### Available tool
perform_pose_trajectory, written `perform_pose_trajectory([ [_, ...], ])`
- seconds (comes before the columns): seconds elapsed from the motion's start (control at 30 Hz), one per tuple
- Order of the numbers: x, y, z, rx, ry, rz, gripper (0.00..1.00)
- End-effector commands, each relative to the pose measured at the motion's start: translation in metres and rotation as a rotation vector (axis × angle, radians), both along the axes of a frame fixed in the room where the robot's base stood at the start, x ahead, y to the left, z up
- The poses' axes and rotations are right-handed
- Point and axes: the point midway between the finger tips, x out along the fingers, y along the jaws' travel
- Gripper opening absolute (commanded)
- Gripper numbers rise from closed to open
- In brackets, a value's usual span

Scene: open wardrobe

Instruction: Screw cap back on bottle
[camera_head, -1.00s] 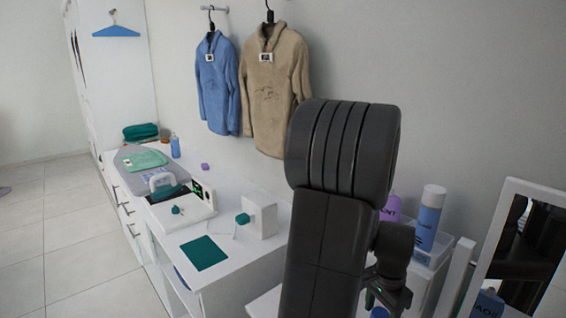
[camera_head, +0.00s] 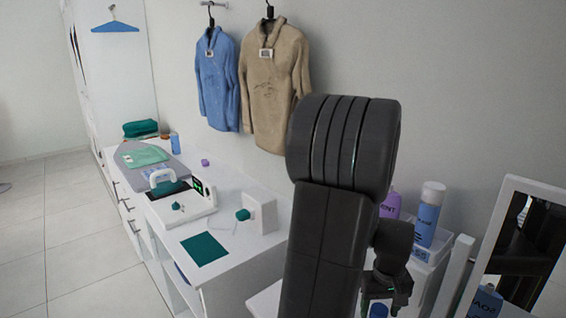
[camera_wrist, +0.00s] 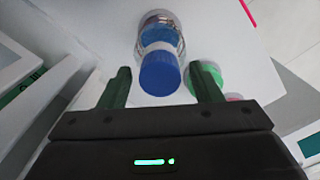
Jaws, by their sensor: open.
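In the wrist view, a bottle with a bright blue cap (camera_wrist: 160,75) and a clear-blue labelled body (camera_wrist: 159,37) stands ahead of my gripper (camera_wrist: 163,88). The cap sits over the bottle's top end; how tightly it is seated cannot be told. My gripper is open, with one dark green finger on each side of the cap and a gap on both sides. In the head view, my gripper (camera_head: 387,291) is partly hidden behind my arm.
A clear tray (camera_head: 440,251) holds a blue bottle (camera_head: 428,214) and a purple bottle (camera_head: 391,204) behind my arm. A white-framed mirror (camera_head: 520,246) stands at the right. A green-topped object (camera_wrist: 207,77) is beside the bottle, close to the right finger.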

Motion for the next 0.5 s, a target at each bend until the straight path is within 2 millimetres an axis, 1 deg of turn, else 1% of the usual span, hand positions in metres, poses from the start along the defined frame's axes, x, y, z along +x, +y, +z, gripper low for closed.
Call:
perform_pose_trajectory([
  [0.1, -0.0001, 0.0000, 0.0000, 0.000, 0.000, 0.110, 0.58],
  [0.2, 0.0000, 0.0000, -0.0001, 0.000, 0.000, 0.164, 0.58],
  [0.5, -0.0001, 0.0000, 0.0001, 0.000, 0.000, 0.177, 0.58],
])
